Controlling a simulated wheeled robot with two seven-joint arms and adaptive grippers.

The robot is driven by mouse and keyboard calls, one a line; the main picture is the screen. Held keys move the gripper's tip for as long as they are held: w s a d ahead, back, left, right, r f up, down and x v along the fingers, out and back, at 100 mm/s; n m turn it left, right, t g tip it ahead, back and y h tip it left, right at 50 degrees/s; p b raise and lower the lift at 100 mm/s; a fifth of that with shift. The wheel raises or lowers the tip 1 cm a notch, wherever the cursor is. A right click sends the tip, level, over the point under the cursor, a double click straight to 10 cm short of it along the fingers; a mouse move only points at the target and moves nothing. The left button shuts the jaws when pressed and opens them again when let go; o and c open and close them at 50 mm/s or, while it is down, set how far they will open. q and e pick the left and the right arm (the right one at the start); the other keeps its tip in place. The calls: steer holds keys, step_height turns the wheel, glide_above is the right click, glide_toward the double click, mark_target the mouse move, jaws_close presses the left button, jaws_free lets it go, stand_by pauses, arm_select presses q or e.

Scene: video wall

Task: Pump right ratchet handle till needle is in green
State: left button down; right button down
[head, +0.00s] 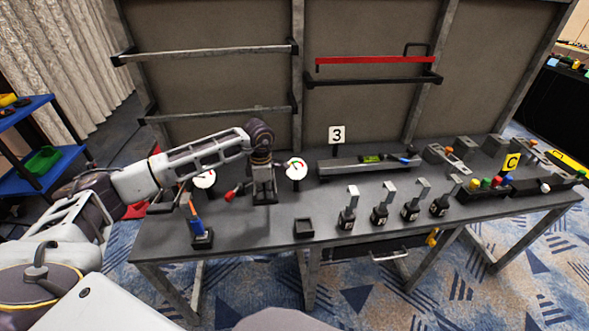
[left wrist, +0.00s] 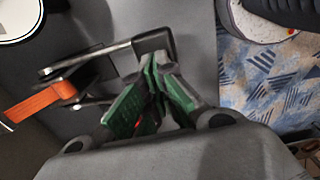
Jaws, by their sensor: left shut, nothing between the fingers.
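My left gripper (head: 264,196) is shut and empty, pointing down over the bench in the head view. Its green-padded fingers (left wrist: 152,82) are together in the left wrist view. Beside them is a ratchet (left wrist: 75,82) with an orange strap and a metal handle (left wrist: 152,42) ending in a dark grip. The fingertips are close to this grip; I cannot tell whether they touch. In the head view the gripper hides most of this ratchet. The right gauge (head: 296,169) has a white face with red and green marks; its needle is too small to read. My right gripper is out of view.
A left gauge (head: 204,179) stands beyond my forearm. A blue and orange tool (head: 195,217) stands in a dark holder at the front left. A small black tray (head: 303,228) and several black-based levers (head: 347,215) line the front. Bare bench (head: 270,235) lies between.

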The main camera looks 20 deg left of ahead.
arm_select(q)
steer(key=shift+s+f+b, duration=0.1)
steer(key=shift+f+b, duration=2.65)
steer(key=shift+f, duration=1.5)
steer(key=shift+r+p, duration=3)
steer(key=shift+r, duration=2.35)
steer(key=shift+f, duration=0.1)
